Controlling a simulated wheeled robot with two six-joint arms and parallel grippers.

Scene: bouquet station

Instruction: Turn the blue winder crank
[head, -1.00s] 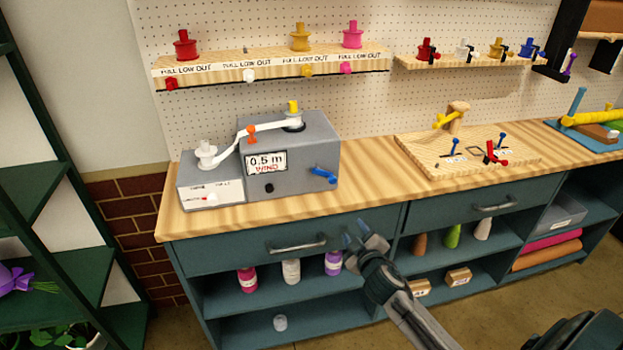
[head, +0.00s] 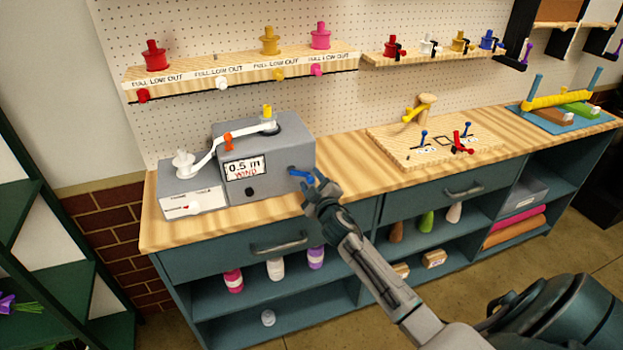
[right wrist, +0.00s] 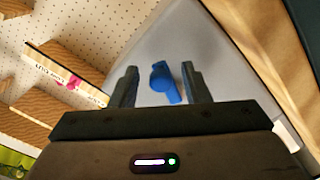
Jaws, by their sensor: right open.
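The grey winder box (head: 262,160) stands on the wooden counter and its display reads "0.5 m WIND". My right gripper (head: 314,186) is open, just in front of the crank. In the right wrist view the blue crank (right wrist: 165,82) shows between the two open fingers (right wrist: 158,88), seemingly without contact; the depth gap is hard to tell. My left gripper is not in view.
A white ribbon arm with an orange clip (head: 228,142) runs across the winder. A wooden board (head: 400,150) with small levers lies to its right. A drawer handle (head: 278,244) juts out below the counter edge. Spools stand on the shelf (head: 240,75) above.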

